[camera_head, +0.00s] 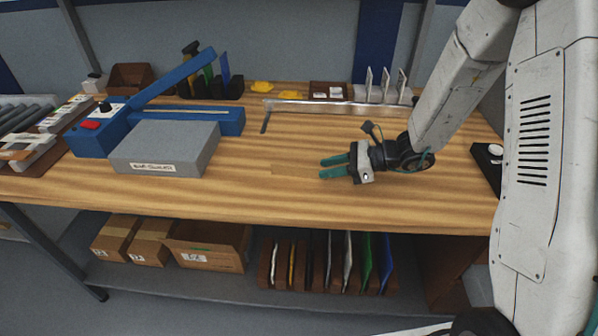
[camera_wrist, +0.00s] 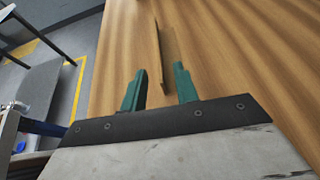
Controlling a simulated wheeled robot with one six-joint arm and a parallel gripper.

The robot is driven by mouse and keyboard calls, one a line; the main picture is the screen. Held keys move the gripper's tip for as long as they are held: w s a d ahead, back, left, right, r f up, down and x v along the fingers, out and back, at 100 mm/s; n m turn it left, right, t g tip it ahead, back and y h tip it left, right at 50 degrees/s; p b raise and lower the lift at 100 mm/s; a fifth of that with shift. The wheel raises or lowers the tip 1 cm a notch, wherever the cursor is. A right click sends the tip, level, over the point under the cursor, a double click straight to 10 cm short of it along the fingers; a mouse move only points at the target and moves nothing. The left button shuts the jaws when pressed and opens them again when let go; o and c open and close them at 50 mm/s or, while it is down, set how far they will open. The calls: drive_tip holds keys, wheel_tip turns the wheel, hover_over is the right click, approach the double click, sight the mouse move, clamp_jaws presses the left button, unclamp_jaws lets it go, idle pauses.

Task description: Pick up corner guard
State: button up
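A thin tan angled strip, which looks like the corner guard (camera_wrist: 164,60), lies on the wooden bench in the wrist view. It runs away from my gripper, and its near end is close to the gap between the fingertips. In the head view the corner guard (camera_head: 293,169) is only a faint tan patch just left of my fingers, almost the colour of the wood. My gripper (camera_head: 323,168) is low over the bench, with its green fingers pointing left. The wrist view shows my gripper (camera_wrist: 159,84) open and empty. I cannot tell whether a finger touches the strip.
The wooden bench (camera_head: 250,190) is mostly clear around my gripper. A grey box (camera_head: 165,147) and a blue lever tool (camera_head: 100,132) stand to the left. Upright white plates (camera_head: 385,87) and yellow pieces (camera_head: 262,87) stand along the back. A dark tray (camera_head: 487,160) is at the right.

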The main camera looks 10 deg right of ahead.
sight(315, 170)
drive_tip(key=x, duration=0.4)
drive_tip(key=shift+w+a, duration=0.1)
drive_tip(key=shift+a, duration=0.05)
clamp_jaws()
